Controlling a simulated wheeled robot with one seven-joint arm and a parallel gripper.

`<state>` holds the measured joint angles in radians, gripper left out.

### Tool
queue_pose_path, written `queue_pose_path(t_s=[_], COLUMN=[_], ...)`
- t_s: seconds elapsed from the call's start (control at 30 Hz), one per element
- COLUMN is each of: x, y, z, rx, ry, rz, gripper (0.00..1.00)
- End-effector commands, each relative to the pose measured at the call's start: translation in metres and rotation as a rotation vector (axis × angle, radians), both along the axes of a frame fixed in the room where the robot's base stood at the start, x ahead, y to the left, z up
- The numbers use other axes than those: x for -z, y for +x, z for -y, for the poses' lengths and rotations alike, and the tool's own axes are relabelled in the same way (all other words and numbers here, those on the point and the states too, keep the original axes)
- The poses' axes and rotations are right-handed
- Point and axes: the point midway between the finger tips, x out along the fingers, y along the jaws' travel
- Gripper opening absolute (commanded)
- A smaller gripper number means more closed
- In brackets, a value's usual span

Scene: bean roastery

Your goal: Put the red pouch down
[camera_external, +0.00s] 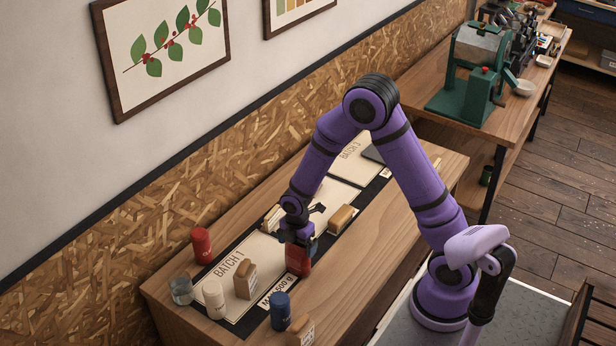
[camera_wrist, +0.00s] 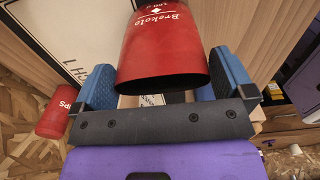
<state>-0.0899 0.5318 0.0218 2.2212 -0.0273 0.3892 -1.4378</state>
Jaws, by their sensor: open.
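The red pouch (camera_external: 298,262) stands upright on the wooden table, at the front edge of the BATCH 1 mat (camera_external: 228,256) beside the "Max 500 g" strip. My gripper (camera_external: 299,236) is directly above and around its upper part. In the wrist view the red pouch (camera_wrist: 163,48) lies between the two blue finger pads of my gripper (camera_wrist: 168,80), with gaps visible at its sides. My gripper is open. The pouch's top is hidden by the fingers in the external view.
Another red container (camera_external: 201,245) stands at the back left. A glass (camera_external: 181,290), a cream container (camera_external: 214,299), a brown pouch (camera_external: 246,281) and a blue container (camera_external: 280,311) stand nearby on the left. A tan pouch (camera_external: 341,219) is right of my gripper. The table's right front is clear.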

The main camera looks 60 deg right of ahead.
Motion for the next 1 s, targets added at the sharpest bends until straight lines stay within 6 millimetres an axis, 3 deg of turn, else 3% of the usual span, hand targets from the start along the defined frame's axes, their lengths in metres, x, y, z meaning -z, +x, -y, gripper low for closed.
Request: queue_pose_path(t_s=[0.4,0.6,0.87,1.0], x=[-0.079,-0.099,-0.109,-0.134], y=[0.001,0.0,-0.002,-0.011], z=[0.0,0.0,0.001,0.005], rx=[0.001,0.0,0.013,0.101], ry=[0.0,0.0,-0.001,-0.001], rz=[0.005,0.001,0.005,0.037], gripper=[1.0,1.0,1.0,1.0])
